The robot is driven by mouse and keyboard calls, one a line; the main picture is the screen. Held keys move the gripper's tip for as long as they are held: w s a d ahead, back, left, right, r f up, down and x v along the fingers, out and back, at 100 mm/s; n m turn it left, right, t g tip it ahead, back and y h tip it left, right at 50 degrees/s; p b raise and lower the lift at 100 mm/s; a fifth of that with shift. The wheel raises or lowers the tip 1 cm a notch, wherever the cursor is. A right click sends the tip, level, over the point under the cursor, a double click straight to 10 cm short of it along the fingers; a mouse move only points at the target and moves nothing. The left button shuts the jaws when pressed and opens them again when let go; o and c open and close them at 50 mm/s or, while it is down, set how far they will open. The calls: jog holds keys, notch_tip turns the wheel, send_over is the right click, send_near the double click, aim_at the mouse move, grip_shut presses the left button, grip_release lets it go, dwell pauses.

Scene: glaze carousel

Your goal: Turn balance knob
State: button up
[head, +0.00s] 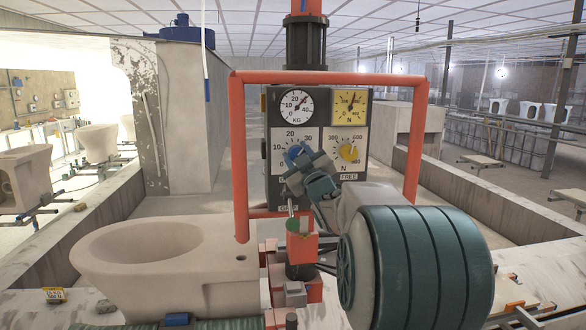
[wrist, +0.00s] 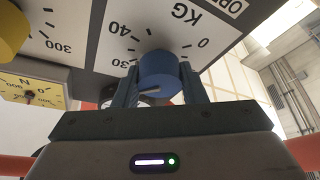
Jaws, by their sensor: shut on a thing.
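The control panel (head: 320,190) stands upright ahead of me, inside an orange-red tube frame. A blue knob (wrist: 162,72) sits on its white KG dial, and I take it for the balance knob. In the head view the blue knob (head: 292,152) is partly covered by my gripper. My gripper (wrist: 160,85) is shut on the blue knob, one finger on each side. It also shows in the head view (head: 297,158), reaching up to the panel from the lower right. The knob's exact setting is hard to read.
A yellow knob (head: 349,152) sits on the N dial to the right. Above are a white KG gauge (head: 297,106) and a yellow N gauge (head: 350,106). The orange-red frame (head: 239,160) flanks the panel. A pale toilet bowl (head: 150,260) stands at the lower left.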

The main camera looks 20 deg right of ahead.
jog(key=shift+f+m+b, duration=0.1)
jog(key=shift+m+b, duration=0.35)
jog(key=shift+m, duration=0.25)
jog(key=o, duration=1)
jog(key=b+v, duration=0.1)
jog(key=v, duration=0.3)
jog(key=b+v, duration=0.1)
jog(key=v, duration=0.4)
jog(key=b+v, duration=0.1)
jog(key=v, duration=0.4)
jog(key=shift+a+b, duration=0.25)
jog(key=shift+b, duration=0.15)
jog(key=shift+w, duration=0.1)
